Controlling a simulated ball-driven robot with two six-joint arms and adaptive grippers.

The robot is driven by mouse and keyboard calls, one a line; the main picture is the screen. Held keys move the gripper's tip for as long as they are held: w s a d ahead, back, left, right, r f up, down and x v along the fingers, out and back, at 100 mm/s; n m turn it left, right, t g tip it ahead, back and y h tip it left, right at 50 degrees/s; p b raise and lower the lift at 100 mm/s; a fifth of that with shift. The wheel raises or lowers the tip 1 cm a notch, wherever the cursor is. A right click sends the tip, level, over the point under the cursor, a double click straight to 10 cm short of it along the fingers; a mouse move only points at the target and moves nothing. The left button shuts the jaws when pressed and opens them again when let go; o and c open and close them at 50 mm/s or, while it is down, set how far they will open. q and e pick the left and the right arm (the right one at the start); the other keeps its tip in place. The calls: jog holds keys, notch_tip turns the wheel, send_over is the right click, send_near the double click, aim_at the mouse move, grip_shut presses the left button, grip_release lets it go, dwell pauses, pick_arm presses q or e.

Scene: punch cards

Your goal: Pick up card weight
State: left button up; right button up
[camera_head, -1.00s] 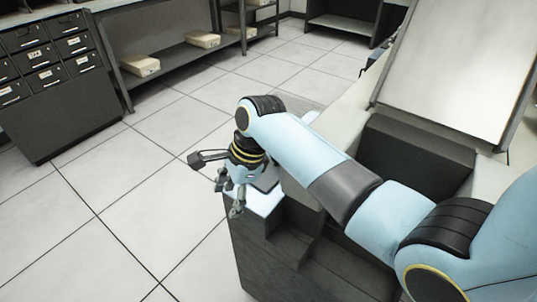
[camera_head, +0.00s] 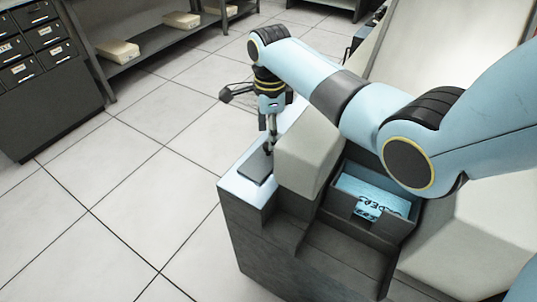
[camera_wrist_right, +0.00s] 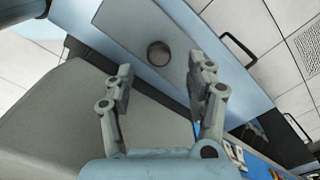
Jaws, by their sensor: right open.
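The card weight (camera_head: 254,168) appears to be a dark grey flat plate lying on the pale blue ledge at the machine's near left corner. In the right wrist view it is a grey plate (camera_wrist_right: 125,25) with a round dark knob (camera_wrist_right: 159,53). My right gripper (camera_head: 268,148) points down over the plate's far side. In the right wrist view the gripper (camera_wrist_right: 164,82) is open, with nothing between its fingers. The knob shows just beyond the fingertips; I cannot tell the height gap. My left gripper is not in view.
A rounded beige housing (camera_head: 308,155) stands close to the right of the gripper. A dark bin (camera_head: 335,208) with blue cards (camera_head: 372,194) sits right of that. Drawers (camera_head: 22,75) and a shelf (camera_head: 150,57) stand at the back left. The tiled floor between is clear.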

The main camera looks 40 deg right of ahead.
aim_at(268, 151)
jog(key=f, duration=0.5)
jog(key=shift+a+b, duration=0.2)
jog(key=shift+b, duration=0.2)
grip_shut()
